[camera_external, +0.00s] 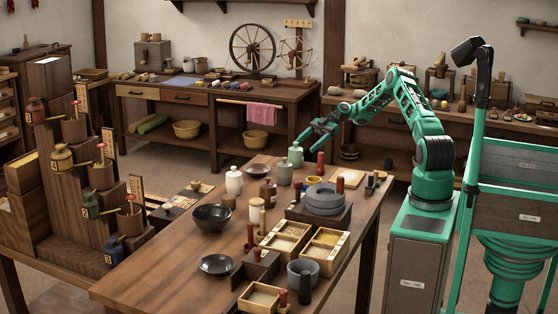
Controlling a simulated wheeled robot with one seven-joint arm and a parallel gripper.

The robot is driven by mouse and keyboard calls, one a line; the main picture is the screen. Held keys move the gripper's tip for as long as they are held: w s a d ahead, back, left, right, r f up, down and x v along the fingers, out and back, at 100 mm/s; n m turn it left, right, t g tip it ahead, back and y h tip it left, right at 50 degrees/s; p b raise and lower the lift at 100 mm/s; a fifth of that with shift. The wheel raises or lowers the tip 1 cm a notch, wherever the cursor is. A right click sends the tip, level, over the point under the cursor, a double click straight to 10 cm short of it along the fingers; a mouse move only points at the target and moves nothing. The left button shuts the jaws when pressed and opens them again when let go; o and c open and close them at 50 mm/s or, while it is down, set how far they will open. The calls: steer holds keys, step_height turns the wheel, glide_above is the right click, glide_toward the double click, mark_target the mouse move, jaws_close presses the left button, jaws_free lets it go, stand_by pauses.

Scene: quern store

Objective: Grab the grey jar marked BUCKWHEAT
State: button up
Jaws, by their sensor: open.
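Several lidded jars stand at the far end of the long wooden table (160,262). A grey jar (285,174) stands among them; any lettering on it is too small to read, so I cannot confirm BUCKWHEAT. A green jar (296,155) is just behind it, a dark brown jar (267,191) in front-left, and a pale jar (234,182) further left. My gripper (312,144) is open and empty. It appears above the table's far end, up and to the right of the grey jar and close to the green jar in the picture.
A stone hand quern (325,200) sits right of the jars, with a small yellow bowl (314,181) behind it. Wooden grain boxes (325,246), dark bowls (212,217) and a grey mortar (301,274) fill the middle. The table's near-left end is clear.

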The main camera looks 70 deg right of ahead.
step_height(320, 180, up, 8)
steer(key=f, duration=0.1)
steer(key=m+t+h, duration=0.5)
steer(key=m+t, duration=0.1)
steer(key=m, duration=0.1)
glide_above(288, 163)
steer(key=s+d, duration=0.3)
steer(key=s, duration=0.1)
steer(key=f, duration=0.2)
steer(key=shift+w+f, duration=0.1)
steer(key=shift+f, duration=1.45)
steer(key=x, duration=1)
steer(key=shift+w+a+f, duration=0.1)
steer(key=shift+w+a, duration=0.05)
steer(key=shift+a, duration=0.25)
steer(key=c, duration=1.4)
